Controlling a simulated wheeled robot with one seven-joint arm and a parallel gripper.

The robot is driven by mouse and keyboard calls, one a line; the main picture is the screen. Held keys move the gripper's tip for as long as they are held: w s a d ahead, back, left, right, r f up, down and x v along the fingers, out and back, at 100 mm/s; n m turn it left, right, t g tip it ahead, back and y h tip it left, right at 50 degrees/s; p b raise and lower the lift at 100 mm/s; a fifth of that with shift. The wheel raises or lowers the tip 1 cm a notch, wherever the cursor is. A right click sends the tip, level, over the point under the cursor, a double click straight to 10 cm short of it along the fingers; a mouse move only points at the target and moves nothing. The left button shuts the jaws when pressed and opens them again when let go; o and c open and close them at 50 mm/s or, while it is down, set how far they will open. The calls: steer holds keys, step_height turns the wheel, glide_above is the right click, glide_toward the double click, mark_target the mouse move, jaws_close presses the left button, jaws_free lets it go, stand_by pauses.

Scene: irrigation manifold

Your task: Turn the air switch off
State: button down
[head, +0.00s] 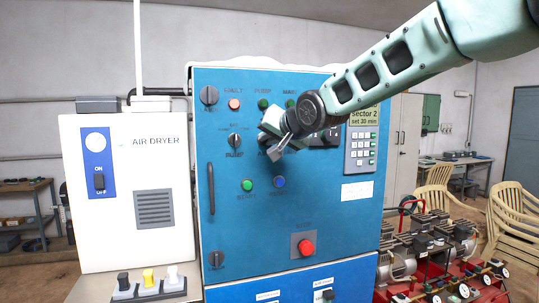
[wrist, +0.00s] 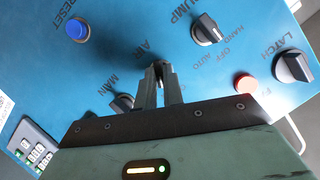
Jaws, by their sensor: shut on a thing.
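The blue control panel (head: 230,215) fills the middle of the head view. My gripper (head: 272,150) is up against its face, right of the PUMP selector (head: 235,140). In the wrist view the two fingers of my gripper (wrist: 161,70) are closed around a dark knob, the air switch (wrist: 160,73), beside the AIR lettering. Most of that knob is hidden by the fingers, so its pointing direction cannot be read. The PUMP selector also shows in the wrist view (wrist: 207,30), apart from the fingers.
In the wrist view another dark knob (wrist: 122,103) sits close left of the fingers. A red lamp (wrist: 245,86) and the LATCH knob (wrist: 293,67) are to the right. The air dryer cabinet (head: 120,220) stands left of the panel; a red stop button (head: 306,247) is below.

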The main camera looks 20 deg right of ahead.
steer(key=b, duration=0.2)
steer(key=shift+a+f+n+b, duration=0.2)
steer(key=shift+f+n+b, duration=0.1)
steer(key=shift+f+b, duration=0.1)
steer(key=n+h+b, duration=0.1)
steer(key=b, duration=0.3)
steer(key=n+h+b, duration=0.2)
steer(key=b, duration=0.3)
steer(key=shift+r+n, duration=0.3)
steer(key=shift+r, duration=0.05)
steer(key=shift+b, duration=0.3)
steer(key=c, duration=1.5)
jaws_free()
steer(key=shift+r, duration=0.1)
